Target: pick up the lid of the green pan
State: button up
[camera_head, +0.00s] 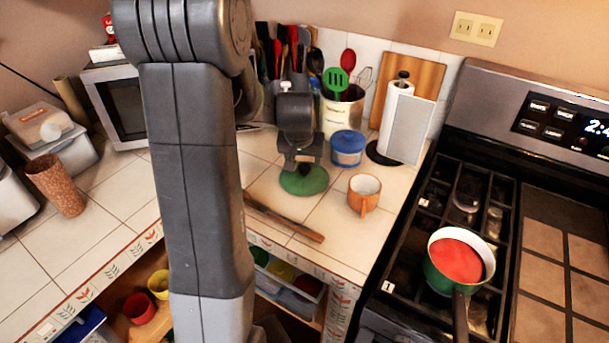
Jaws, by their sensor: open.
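A green pan (433,277) with a pale rim and a dark handle sits on the stove at the right. A round red surface (457,262) fills its opening; I cannot tell whether it is a lid or contents. A round green, lid-like piece (303,183) lies on the tiled counter. My gripper (301,162) is open, pointing down just above or at the top of this green piece. The gripper hides part of its top, and I cannot tell whether they touch.
A wooden stick (284,217) lies by the counter's front edge. An orange mug (363,194), a blue container (347,148) and a paper towel roll (396,118) stand to the right of my gripper. Utensils stand behind it. A microwave (118,103) is at left.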

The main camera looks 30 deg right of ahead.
aim_at(304, 166)
jog(key=shift+x, duration=1.6)
jog(key=shift+c, duration=0.5)
grip_shut()
